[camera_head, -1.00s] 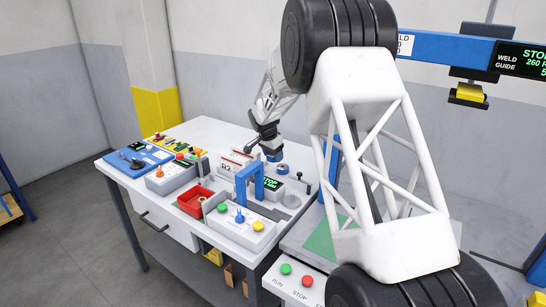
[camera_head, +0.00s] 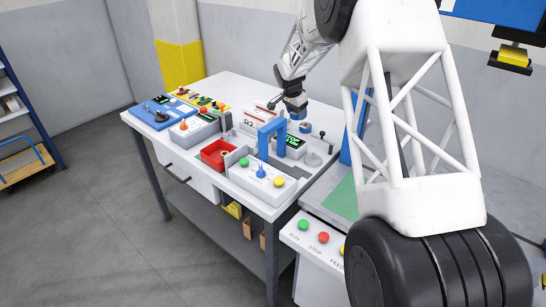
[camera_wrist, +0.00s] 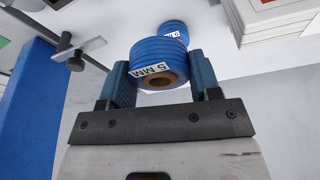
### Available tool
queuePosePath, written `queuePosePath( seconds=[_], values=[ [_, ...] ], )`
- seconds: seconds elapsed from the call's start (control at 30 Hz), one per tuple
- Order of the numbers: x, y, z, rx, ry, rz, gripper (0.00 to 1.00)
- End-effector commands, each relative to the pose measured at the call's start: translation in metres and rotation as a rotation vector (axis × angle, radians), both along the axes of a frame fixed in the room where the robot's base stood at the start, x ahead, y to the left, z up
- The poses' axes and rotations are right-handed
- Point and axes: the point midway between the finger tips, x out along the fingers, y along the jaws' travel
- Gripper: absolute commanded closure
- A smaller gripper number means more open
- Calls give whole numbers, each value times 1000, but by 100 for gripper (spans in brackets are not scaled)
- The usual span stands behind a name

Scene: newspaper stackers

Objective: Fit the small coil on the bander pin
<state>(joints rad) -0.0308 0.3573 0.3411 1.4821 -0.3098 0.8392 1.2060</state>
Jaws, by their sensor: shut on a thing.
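My gripper (camera_wrist: 160,80) is shut on a blue coil (camera_wrist: 158,52) with a brown core and a white label reading "5 MM". The coil sits between the two blue fingers. In the head view, my gripper (camera_head: 296,108) is above the back right of the white bench, and the held coil is too small to make out clearly. A second blue coil (camera_wrist: 174,27) shows just beyond the held one, partly hidden by it. It stands on the bench in the head view (camera_head: 306,127). I cannot tell for sure which part is the bander pin.
A blue arch (camera_head: 270,130) stands near my gripper, with a green-lettered display (camera_head: 292,141) beside it. A red bin (camera_head: 215,153) and a button panel (camera_head: 262,176) are nearer the front. A dark rod with a grey plate (camera_wrist: 83,50) shows at left in the wrist view.

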Motion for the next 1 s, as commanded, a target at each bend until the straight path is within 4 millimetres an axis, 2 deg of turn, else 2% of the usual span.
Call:
queuePosePath(
  seconds=[0.4,0.57,0.77,1.0],
  values=[
    [0,0,1,0,0,0,67],
    [-6,-5,3,0,0,-3,67],
    [-27,-18,14,0,-1,-10,67],
    [-71,-44,29,0,-2,-23,67]
  ],
)
